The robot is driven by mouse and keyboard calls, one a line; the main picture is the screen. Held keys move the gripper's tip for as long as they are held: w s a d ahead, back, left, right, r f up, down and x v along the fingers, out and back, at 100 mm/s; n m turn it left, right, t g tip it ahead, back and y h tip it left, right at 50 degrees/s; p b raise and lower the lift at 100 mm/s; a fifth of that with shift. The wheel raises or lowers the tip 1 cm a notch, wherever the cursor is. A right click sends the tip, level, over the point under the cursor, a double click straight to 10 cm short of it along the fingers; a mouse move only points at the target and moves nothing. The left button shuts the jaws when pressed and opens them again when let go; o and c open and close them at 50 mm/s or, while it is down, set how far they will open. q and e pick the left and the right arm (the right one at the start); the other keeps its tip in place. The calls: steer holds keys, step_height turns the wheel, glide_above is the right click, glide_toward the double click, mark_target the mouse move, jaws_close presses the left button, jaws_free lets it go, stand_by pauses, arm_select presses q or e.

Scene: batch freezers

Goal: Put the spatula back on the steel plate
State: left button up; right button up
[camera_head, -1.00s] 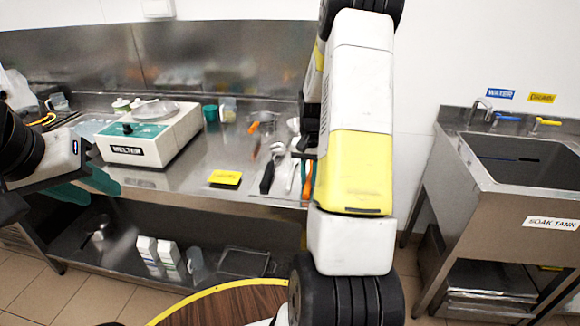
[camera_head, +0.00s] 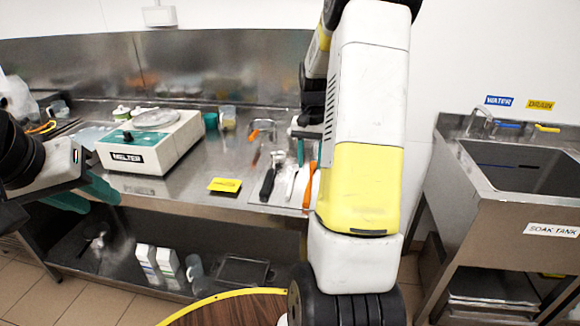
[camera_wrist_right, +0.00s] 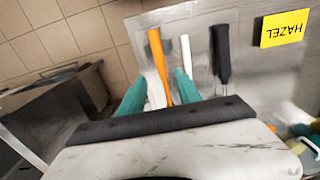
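The steel plate (camera_head: 252,196) lies on the counter, with several long tools on it. It also shows in the right wrist view (camera_wrist_right: 203,40). An orange-handled tool (camera_head: 309,188) lies at its right side, beside a white tool (camera_head: 291,184) and a black-handled tool (camera_head: 268,183). I cannot tell for sure which is the spatula. My right gripper (camera_wrist_right: 153,93) is open, its teal fingers apart on either side of the orange handle (camera_wrist_right: 157,58) and a pale piece beside it. My arm hides part of this in the head view. My left gripper (camera_head: 84,200) is open and empty at the counter's left front.
A white melter (camera_head: 150,145) stands on the counter, with a yellow label (camera_head: 224,185) at the front edge. The soak tank (camera_head: 520,190) is at the right. A round wooden top (camera_head: 235,308) is below.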

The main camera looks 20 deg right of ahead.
steer(key=s+a+r+n+t, duration=0.35)
steer(key=s+a+r, duration=0.65)
steer(key=r, duration=0.4)
steer(key=s+a+r+n+t+y, duration=0.2)
steer(key=s+a+n, duration=0.1)
steer(key=s+a, duration=0.6)
steer(key=shift+s+t, duration=0.35)
steer(key=shift+s, duration=0.8)
steer(key=shift+a+n, duration=0.15)
steer(key=shift+n, duration=0.1)
